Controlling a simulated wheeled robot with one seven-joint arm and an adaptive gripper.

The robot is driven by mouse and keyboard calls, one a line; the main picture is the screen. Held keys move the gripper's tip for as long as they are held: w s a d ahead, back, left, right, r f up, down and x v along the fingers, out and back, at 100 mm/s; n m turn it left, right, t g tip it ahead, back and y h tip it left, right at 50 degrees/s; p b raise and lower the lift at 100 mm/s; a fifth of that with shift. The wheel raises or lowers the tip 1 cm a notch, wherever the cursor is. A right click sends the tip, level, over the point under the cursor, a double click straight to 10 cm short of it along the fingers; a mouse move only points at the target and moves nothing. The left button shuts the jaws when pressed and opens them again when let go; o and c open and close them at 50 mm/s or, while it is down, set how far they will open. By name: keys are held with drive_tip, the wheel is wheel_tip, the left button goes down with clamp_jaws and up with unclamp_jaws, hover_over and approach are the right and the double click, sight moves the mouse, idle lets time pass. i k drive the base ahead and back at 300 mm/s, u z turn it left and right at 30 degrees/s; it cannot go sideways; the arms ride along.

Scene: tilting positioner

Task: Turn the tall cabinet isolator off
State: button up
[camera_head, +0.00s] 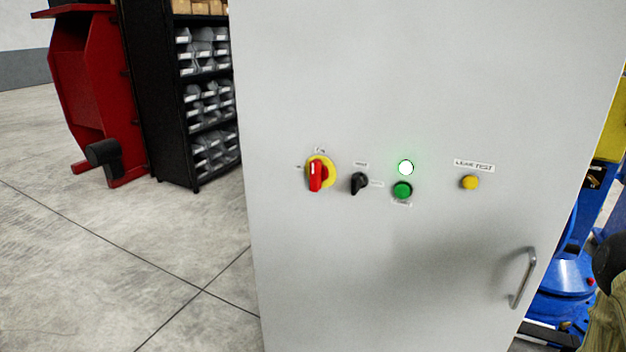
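The tall grey cabinet (340,80) fills the middle of the head view. Its isolator is a red handle on a yellow round plate (328,170), at the left of the row of controls. The red handle (315,176) stands close to upright, and small labels sit above it and to its left, too small to read for certain. My gripper does not show in this view.
A door handle (523,278) sticks out lower right. A black shelf rack (160,100) stands behind left; floor at left is clear.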

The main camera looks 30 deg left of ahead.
sight(318, 173)
drive_tip(key=z, duration=0.4)
drive_tip(key=k, duration=0.65)
drive_tip(key=u, duration=1.55)
